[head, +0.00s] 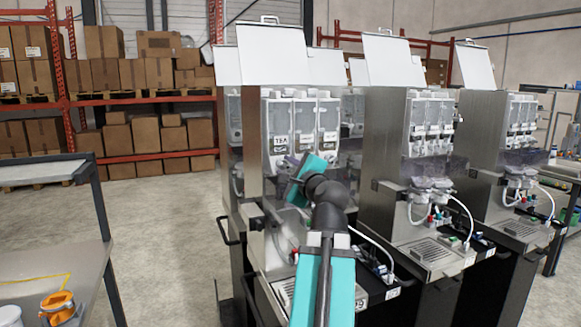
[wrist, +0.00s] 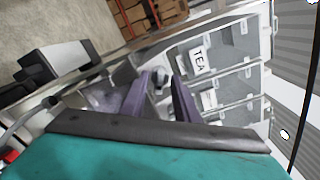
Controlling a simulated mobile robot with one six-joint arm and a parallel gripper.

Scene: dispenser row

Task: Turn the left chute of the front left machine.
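The front left machine (head: 252,140) is a steel dispenser with several clear canisters, one labelled TEA (head: 281,141). In the wrist view, the TEA label (wrist: 198,60) appears tilted with the canister fronts. My gripper (wrist: 161,88) has two purple fingers standing apart, pointing at the machine below the canisters. A small grey and dark round part (wrist: 161,77), seemingly a chute, shows between the fingertips; I cannot tell whether they touch it. In the head view, my teal wrist (head: 313,165) and dark arm hide the chute area.
Two similar machines (head: 408,135) (head: 513,130) stand to the right. Shelves with cardboard boxes (head: 160,75) are at the back left. Open floor lies between table and machine.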

